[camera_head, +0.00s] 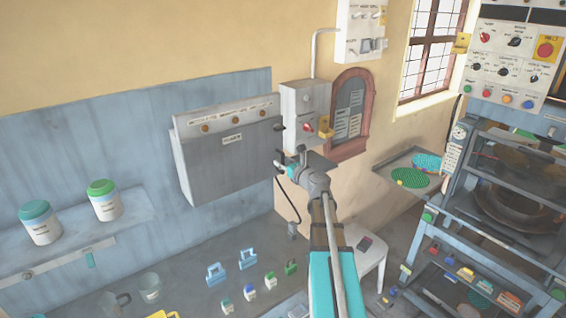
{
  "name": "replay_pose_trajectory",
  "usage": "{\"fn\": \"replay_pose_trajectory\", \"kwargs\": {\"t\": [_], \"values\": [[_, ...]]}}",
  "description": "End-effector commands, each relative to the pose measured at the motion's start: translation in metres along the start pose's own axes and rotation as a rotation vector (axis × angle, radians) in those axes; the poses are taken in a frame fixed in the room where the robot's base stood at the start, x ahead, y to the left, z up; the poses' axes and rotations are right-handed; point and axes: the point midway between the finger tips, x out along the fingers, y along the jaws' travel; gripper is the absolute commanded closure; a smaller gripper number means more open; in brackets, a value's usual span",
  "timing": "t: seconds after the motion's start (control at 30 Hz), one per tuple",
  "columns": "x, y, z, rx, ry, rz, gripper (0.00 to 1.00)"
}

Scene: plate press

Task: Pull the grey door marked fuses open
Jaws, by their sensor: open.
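The grey door (228,165) is the broad front of a wall box left of centre. It carries a small pale label (232,138) too small to read, and it looks shut. A dark knob (279,127) shows at its right edge; I cannot tell whether it belongs to the door. My gripper (279,160) is open in front of the wall, just right of the door's right edge and below the knob. No held object shows in it. I cannot tell whether it touches the door. My arm reaches up from the bottom centre.
A grey switch box (303,105) with a red knob stands right of the door, beside an arched notice board (350,110). Lidded jars (105,203) stand on a shelf at left. A white stool (360,245) and a press frame (500,210) are at right.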

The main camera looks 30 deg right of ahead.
Motion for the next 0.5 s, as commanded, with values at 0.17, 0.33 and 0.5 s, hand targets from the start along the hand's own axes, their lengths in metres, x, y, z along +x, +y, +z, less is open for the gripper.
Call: {"fn": "replay_pose_trajectory", "kwargs": {"t": [0.17, 0.33, 0.5], "values": [[0.0044, 0.0003, 0.0000, 0.000, 0.000, 0.000, 0.49], [0.0041, 0.0003, 0.0000, 0.000, 0.000, 0.000, 0.49], [0.0040, 0.0002, 0.0000, 0.000, 0.000, 0.000, 0.69]]}}
